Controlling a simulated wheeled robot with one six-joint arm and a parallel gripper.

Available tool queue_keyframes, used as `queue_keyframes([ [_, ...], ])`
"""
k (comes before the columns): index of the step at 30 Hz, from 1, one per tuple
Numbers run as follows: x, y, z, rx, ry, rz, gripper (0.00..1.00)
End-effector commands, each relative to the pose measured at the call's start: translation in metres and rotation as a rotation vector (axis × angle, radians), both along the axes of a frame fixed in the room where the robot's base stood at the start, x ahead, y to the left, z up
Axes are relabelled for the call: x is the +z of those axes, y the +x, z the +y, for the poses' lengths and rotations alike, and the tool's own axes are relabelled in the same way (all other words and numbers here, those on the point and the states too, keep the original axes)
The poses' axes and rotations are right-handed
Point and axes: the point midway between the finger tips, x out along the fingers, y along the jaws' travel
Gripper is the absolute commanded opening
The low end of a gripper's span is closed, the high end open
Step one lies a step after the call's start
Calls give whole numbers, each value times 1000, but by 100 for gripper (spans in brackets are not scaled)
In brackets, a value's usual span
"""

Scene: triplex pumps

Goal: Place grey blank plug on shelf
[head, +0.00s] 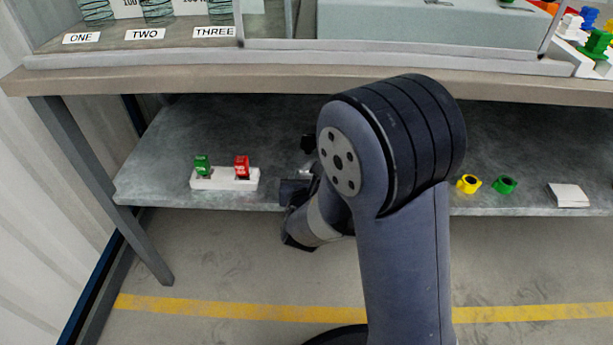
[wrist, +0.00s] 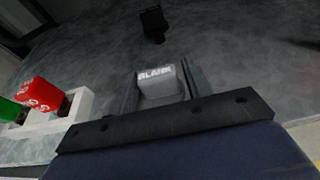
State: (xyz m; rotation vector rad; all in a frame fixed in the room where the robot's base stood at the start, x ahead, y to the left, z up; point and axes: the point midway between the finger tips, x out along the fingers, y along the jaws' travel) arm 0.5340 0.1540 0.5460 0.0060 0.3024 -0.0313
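The grey blank plug (wrist: 158,82), lettered BLANK, sits between the two fingers of my gripper (wrist: 162,78) in the wrist view. The fingers flank it closely on both sides and appear shut on it. In the head view my gripper (head: 304,176) is over the front edge of the lower shelf (head: 270,125), partly hidden by my arm. The grey shelf surface (wrist: 240,50) also fills the wrist view. I cannot tell whether the plug touches it.
A white holder (head: 225,181) with a green plug (head: 202,165) and a red plug (head: 241,166) stands left of my gripper. A black object (wrist: 153,22) stands beyond the plug. Yellow (head: 468,183) and green (head: 504,185) parts lie right.

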Motion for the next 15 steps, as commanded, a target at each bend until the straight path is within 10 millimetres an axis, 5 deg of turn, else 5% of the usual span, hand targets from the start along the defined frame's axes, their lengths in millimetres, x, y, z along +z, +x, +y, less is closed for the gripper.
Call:
queue_keyframes([
  [15, 8, -8, 1, 3, -1, 2, 56],
])
